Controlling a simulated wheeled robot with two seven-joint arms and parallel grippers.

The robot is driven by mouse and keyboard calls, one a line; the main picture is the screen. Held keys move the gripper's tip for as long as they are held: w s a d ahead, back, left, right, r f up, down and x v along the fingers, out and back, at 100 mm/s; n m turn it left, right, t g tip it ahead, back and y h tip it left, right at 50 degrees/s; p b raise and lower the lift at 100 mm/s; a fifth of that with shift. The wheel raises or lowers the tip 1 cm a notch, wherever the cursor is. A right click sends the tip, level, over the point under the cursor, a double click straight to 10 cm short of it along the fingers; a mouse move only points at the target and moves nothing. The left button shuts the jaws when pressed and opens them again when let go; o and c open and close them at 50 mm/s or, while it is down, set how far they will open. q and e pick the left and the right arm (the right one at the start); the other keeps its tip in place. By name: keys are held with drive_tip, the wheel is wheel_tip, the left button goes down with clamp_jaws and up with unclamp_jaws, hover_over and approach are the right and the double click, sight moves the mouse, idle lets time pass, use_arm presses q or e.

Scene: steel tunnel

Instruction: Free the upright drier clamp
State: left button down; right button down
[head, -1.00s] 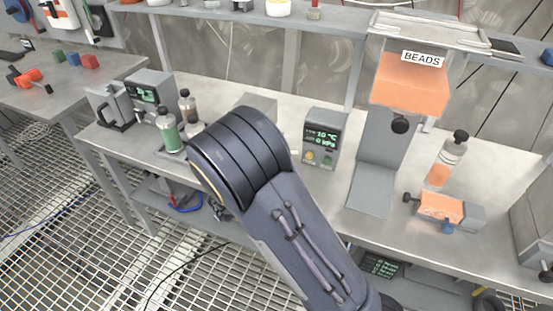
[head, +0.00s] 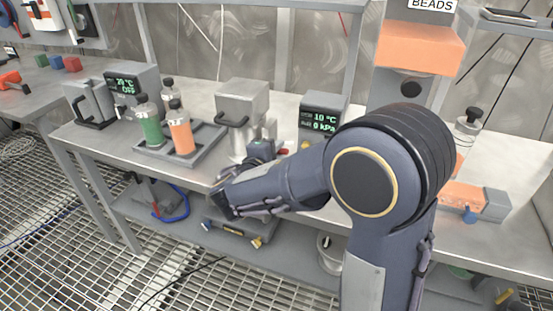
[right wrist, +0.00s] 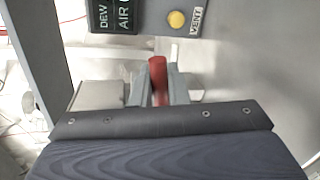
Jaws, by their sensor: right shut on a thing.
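My right gripper (head: 270,151) is at the bench's front middle, beside the grey block-shaped unit with a black handle (head: 242,98) and left of the display box (head: 321,118). In the right wrist view, its grey fingers (right wrist: 159,88) are shut on a red handle (right wrist: 158,72). A bit of red also shows at the fingers in the head view (head: 283,151). I cannot tell whether this red handle is the upright drier's clamp; what it fastens is hidden. My left gripper is out of view.
A tray (head: 208,139) with green and orange bottles stands to the left. The orange bead hopper (head: 420,50) stands at the right, with an upright clear bottle (head: 467,127) and an orange-and-grey block (head: 463,197) near it. My right arm hides part of the bench.

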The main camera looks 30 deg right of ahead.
drive_tip(key=shift+f, duration=0.2)
idle(0.4)
drive_tip(key=c, duration=1.8)
unclamp_jaws()
drive_tip(key=shift+o, duration=0.2)
drive_tip(key=v, duration=0.8)
drive_tip(key=shift+d, duration=0.1)
